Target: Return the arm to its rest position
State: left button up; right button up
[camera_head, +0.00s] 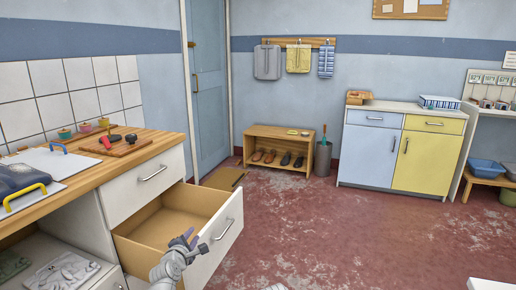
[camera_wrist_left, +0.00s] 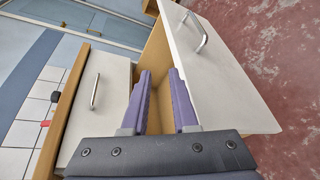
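My left gripper (camera_head: 188,238) is at the bottom centre of the head view, in front of the near end of the pulled-out drawer (camera_head: 150,237). In the left wrist view, its two purple fingers (camera_wrist_left: 160,75) are apart with nothing between them. The drawer's white front panel (camera_wrist_left: 225,75) lies beside the right finger; I cannot tell whether they touch. The panel's metal handle (camera_head: 224,229) is clear of the fingers. The visible part of the drawer's inside is empty. My right gripper is not in view.
A closed drawer sits above the open one. Red floor (camera_head: 300,230) is clear at right, up to a shoe shelf (camera_head: 280,140) and cabinets.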

pick_arm(q)
jog(key=s+d+r+m+g+h+p, duration=0.1)
jog(key=s+d+r+m+g+p, duration=0.25)
jog(key=s+d+m+p, duration=0.45)
jog(key=s+d+r+m+g+h+p, duration=0.1)
jog(key=s+d+r+m+g+p, duration=0.2)
jog(key=d+m+g+p, duration=0.45)
jog(key=s+r+m+g+y+p, duration=0.2)
jog(key=s+r+m+p, duration=0.3)
jog(key=s+p, duration=0.3)
jog(key=s+r+m+g+y+p, duration=0.2)
jog(key=s+r+m+p, duration=0.2)
jog(key=s+m+p, duration=0.2)
jog(key=s+p, duration=0.2)
jog(key=s, duration=0.1)
jog(key=shift+s+r, duration=0.25)
jog(key=shift+r, duration=0.1)
